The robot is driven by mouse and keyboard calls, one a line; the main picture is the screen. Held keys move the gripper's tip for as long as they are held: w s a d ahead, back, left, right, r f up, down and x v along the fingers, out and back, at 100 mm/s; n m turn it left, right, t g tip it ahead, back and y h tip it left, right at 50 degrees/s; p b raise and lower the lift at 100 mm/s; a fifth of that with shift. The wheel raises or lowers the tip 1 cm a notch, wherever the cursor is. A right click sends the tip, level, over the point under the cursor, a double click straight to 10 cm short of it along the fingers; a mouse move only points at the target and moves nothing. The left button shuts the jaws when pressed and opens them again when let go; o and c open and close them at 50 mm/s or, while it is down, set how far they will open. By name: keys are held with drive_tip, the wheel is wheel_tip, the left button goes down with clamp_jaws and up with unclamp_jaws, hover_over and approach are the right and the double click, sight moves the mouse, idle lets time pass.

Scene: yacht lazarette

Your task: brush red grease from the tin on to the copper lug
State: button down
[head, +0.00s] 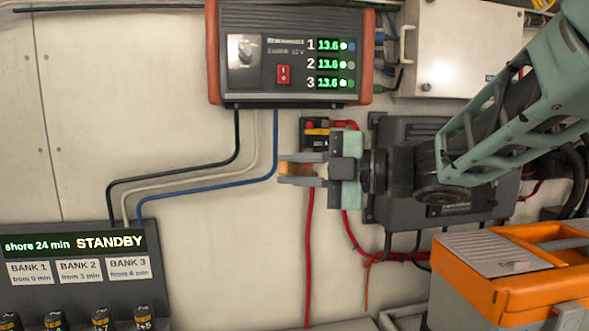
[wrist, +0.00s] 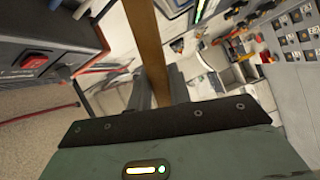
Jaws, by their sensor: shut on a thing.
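My gripper (head: 292,169) is level in mid-air in front of the wall panel, fingers pointing left in the head view. It is shut on a flat brown wooden strip, which looks like the brush handle (wrist: 147,50); in the wrist view it runs up between the fingers and out of the top edge. In the head view only a short brown piece shows between the fingers. Its bristles are out of sight, so I cannot tell whether they carry grease. I cannot make out the red grease tin or the copper lug in either view.
A charger (head: 290,50) hangs above my gripper, with cables below it. A small black terminal block (head: 316,133) with red leads is just behind. A dark box (head: 400,215) is on the wall. An orange-topped toolbox (head: 530,262) stands lower right; a STANDBY panel (head: 75,262) is lower left.

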sight(292, 175)
drive_tip(key=shift+s, duration=0.1)
drive_tip(key=shift+s+d, duration=0.25)
drive_tip(key=shift+s, duration=0.45)
drive_tip(key=shift+s+d, duration=0.2)
drive_tip(key=shift+s, duration=0.45)
